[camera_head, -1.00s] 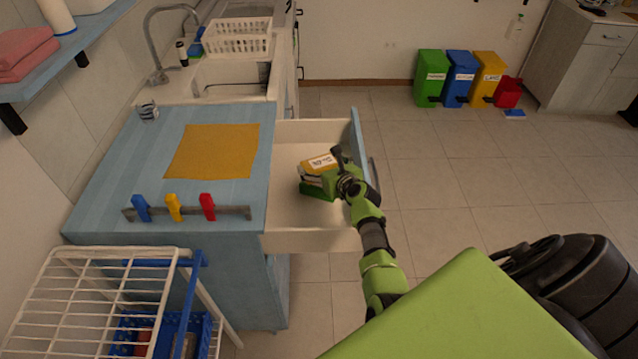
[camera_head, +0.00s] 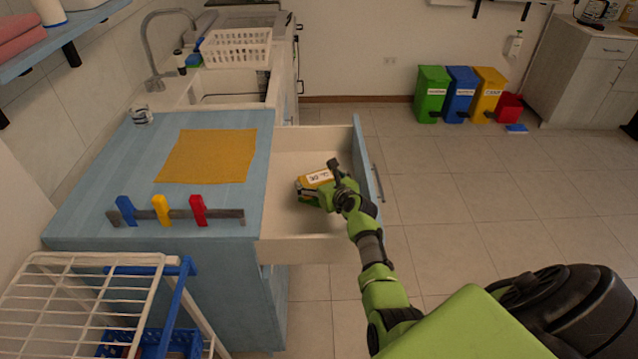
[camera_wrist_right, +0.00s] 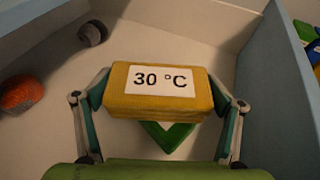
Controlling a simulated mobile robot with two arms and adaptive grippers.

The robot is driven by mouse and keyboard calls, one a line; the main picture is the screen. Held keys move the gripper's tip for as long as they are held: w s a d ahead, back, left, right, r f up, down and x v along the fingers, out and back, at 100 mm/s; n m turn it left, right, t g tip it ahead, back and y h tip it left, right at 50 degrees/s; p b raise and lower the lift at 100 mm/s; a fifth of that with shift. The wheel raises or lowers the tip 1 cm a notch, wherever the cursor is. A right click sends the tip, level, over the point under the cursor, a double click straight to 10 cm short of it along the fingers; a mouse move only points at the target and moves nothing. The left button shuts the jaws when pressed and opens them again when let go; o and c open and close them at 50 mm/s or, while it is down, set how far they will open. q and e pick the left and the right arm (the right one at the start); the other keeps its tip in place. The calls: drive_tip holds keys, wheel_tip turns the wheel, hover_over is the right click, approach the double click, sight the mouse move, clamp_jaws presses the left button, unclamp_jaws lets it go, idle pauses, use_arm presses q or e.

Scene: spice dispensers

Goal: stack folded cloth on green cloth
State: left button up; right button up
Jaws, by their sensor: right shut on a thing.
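A yellow folded cloth (camera_head: 314,179) with a white label is between the fingers of my right gripper (camera_head: 331,188), inside the open drawer. In the right wrist view the yellow cloth (camera_wrist_right: 125,106) reads "30 °C", and both fingers of the right gripper (camera_wrist_right: 160,95) press its sides. A green cloth (camera_wrist_right: 178,136) with a white patch lies below it, mostly hidden by the yellow cloth. I cannot tell whether the two cloths touch. My left gripper is not in view.
The open drawer (camera_head: 305,250) has high walls around the cloths. An orange-red object (camera_wrist_right: 20,94) and a dark grey object (camera_wrist_right: 92,33) lie left in the wrist view. A flat yellow cloth (camera_head: 207,156) and a rack with colored clips (camera_head: 175,217) are on the blue counter.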

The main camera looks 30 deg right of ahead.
sight(323, 182)
drive_tip(key=shift+f, duration=0.15)
drive_tip(key=o, duration=0.9)
drive_tip(key=shift+c, duration=0.2)
drive_tip(key=shift+s+r, duration=0.1)
drive_tip(key=shift+r, duration=0.25)
drive_tip(key=shift+p+v, duration=0.7)
drive_tip(key=shift+v, duration=3)
drive_tip(key=shift+a, duration=0.1)
